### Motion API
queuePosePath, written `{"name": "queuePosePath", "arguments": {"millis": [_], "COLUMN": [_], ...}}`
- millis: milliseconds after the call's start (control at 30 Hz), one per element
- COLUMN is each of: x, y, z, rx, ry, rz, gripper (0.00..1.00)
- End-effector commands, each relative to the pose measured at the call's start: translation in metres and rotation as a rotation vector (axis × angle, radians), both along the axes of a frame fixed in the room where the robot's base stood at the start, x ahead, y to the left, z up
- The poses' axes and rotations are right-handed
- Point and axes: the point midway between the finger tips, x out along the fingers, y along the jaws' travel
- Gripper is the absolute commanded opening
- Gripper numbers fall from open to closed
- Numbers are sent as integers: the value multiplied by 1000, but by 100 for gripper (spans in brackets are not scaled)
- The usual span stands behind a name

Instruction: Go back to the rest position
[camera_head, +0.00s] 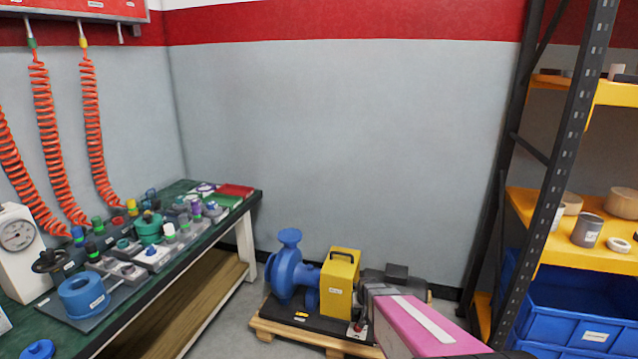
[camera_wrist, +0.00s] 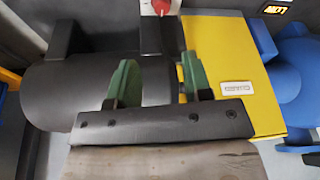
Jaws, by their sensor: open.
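My gripper (camera_wrist: 160,78) shows in the wrist view with its two green fingers apart and nothing between them. Behind the fingers is the black motor (camera_wrist: 70,92) of a pump set, with the yellow box (camera_wrist: 228,65) to the right. I cannot tell how far the fingers are from them. In the head view the yellow box (camera_head: 340,283) stands on a pallet beside the blue pump (camera_head: 290,270). A pink link of my arm (camera_head: 412,325) covers part of the motor, and my fingers cannot be made out there.
A green-topped workbench (camera_head: 215,232) with several valves and fittings stands at the left. Orange coiled hoses (camera_head: 92,130) hang above it. A rack with yellow shelves (camera_head: 575,248) and blue bins (camera_head: 570,308) stands at the right. Some floor is free between bench and pallet (camera_head: 315,340).

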Motion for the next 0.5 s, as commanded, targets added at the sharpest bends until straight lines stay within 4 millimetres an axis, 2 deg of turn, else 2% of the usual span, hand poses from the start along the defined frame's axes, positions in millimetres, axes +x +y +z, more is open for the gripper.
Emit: {"name": "queuePosePath", "arguments": {"millis": [33,200,400,500], "x": [-19,-62,-115,-133], "y": [0,1,1,2], "z": [33,108,179,200], "rx": [-2,-8,-11,-11], "ry": [23,122,225,261], "rz": [7,35,64,74], "gripper": [46,46,46,46]}}
